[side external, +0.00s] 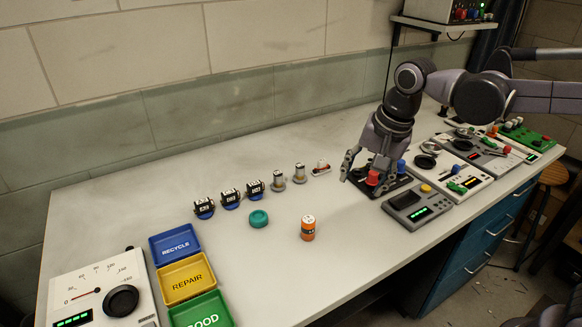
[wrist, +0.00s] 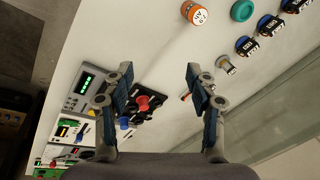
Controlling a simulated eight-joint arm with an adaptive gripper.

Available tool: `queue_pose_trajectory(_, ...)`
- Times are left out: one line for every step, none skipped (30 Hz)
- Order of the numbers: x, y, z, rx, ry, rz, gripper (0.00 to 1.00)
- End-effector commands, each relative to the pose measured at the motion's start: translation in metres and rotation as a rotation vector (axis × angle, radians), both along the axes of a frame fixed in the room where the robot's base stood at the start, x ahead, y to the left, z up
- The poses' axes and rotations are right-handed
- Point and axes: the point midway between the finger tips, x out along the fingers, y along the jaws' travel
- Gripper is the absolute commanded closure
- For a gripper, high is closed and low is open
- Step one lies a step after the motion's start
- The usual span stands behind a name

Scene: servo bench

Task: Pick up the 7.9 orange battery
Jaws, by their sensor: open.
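The orange battery (side external: 308,230) stands upright on the bench, orange with a white top, near the middle front of the side view. In the wrist view the orange battery (wrist: 195,13) is at the top edge, beyond my fingertips, with its label too small to read surely. My gripper (side external: 362,172) is open and empty, above the black panel with the red knob, to the right of the battery and apart from it. In the wrist view both fingers of my gripper (wrist: 160,82) are spread wide with nothing between them.
A teal ring (side external: 259,218) lies left of the battery. Several black motors on blue bases (side external: 230,198) and small metal parts (side external: 278,179) stand behind. Recycle (side external: 176,246), repair (side external: 186,281) and good trays lie left. A grey console (side external: 420,205) stands right. Bench around the battery is clear.

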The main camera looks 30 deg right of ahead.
Motion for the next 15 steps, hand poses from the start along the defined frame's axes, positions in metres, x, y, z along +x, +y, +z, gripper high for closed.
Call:
queue_pose_trajectory(0.011, 0.010, -0.001, 0.014, 0.032, -0.061, 0.43)
queue_pose_trajectory(0.016, 0.016, -0.002, 0.023, 0.051, -0.106, 0.43)
queue_pose_trajectory(0.022, 0.023, -0.004, 0.031, 0.078, -0.165, 0.43)
queue_pose_trajectory(0.027, 0.029, -0.006, 0.037, 0.098, -0.210, 0.43)
queue_pose_trajectory(0.032, 0.034, -0.007, 0.041, 0.116, -0.255, 0.43)
queue_pose_trajectory(0.037, 0.041, -0.010, 0.045, 0.141, -0.312, 0.43)
queue_pose_trajectory(0.041, 0.047, -0.012, 0.047, 0.158, -0.354, 0.43)
queue_pose_trajectory(0.045, 0.051, -0.015, 0.047, 0.174, -0.395, 0.43)
queue_pose_trajectory(0.049, 0.058, -0.018, 0.047, 0.193, -0.446, 0.43)
queue_pose_trajectory(0.052, 0.062, -0.020, 0.047, 0.206, -0.480, 0.43)
queue_pose_trajectory(0.055, 0.066, -0.022, 0.046, 0.217, -0.513, 0.43)
queue_pose_trajectory(0.058, 0.070, -0.025, 0.044, 0.230, -0.551, 0.43)
queue_pose_trajectory(0.059, 0.073, -0.026, 0.043, 0.237, -0.576, 0.43)
queue_pose_trajectory(0.061, 0.076, -0.028, 0.041, 0.244, -0.597, 0.43)
queue_pose_trajectory(0.062, 0.079, -0.030, 0.039, 0.252, -0.620, 0.43)
